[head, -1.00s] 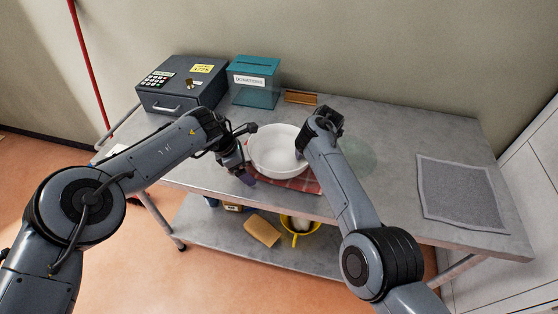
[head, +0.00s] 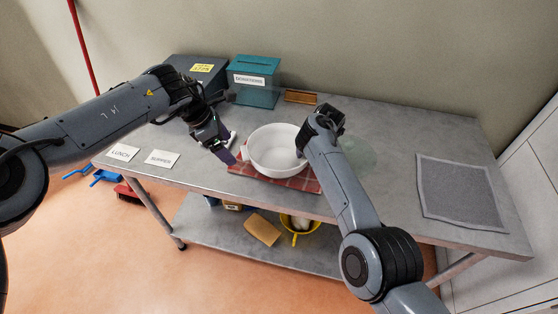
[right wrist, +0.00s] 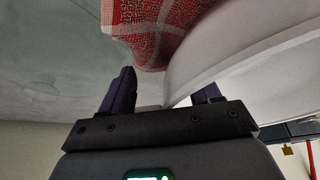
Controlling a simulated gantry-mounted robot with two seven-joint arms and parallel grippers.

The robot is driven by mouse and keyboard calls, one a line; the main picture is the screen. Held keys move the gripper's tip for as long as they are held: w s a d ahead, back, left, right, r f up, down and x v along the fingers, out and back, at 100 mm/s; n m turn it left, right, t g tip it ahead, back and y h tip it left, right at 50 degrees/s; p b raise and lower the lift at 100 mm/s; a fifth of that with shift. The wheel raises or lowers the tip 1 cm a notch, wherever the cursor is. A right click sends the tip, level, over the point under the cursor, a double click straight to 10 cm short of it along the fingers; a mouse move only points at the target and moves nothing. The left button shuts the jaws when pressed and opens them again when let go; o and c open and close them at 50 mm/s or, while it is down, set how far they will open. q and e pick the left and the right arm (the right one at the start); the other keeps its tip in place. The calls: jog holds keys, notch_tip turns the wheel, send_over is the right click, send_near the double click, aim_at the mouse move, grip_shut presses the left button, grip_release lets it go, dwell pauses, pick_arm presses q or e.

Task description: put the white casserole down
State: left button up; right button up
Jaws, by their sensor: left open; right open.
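The white casserole (head: 275,145) stands upright and empty on a red patterned cloth (head: 300,182) near the table's front edge. My left gripper (head: 229,149) is open and apart from the casserole, a little to its left. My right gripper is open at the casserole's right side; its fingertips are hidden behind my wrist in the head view. In the right wrist view my right gripper (right wrist: 162,95) has its two dark purple fingers apart beside the white casserole wall (right wrist: 235,70), with a small pale part low between them, possibly a handle. I cannot tell whether they touch it.
A dark safe (head: 190,72), a teal donations box (head: 254,78) and a small brown tray (head: 300,97) stand along the back. Two white cards lie on the left, one marked LUNCH (head: 124,153). A grey mat (head: 460,192) lies on the right. A yellow colander (head: 300,230) is on the lower shelf.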

jog(key=v, duration=1.1)
jog(key=shift+s+r, duration=0.2)
jog(key=shift+r, duration=0.1)
jog(key=shift+s+r, duration=0.1)
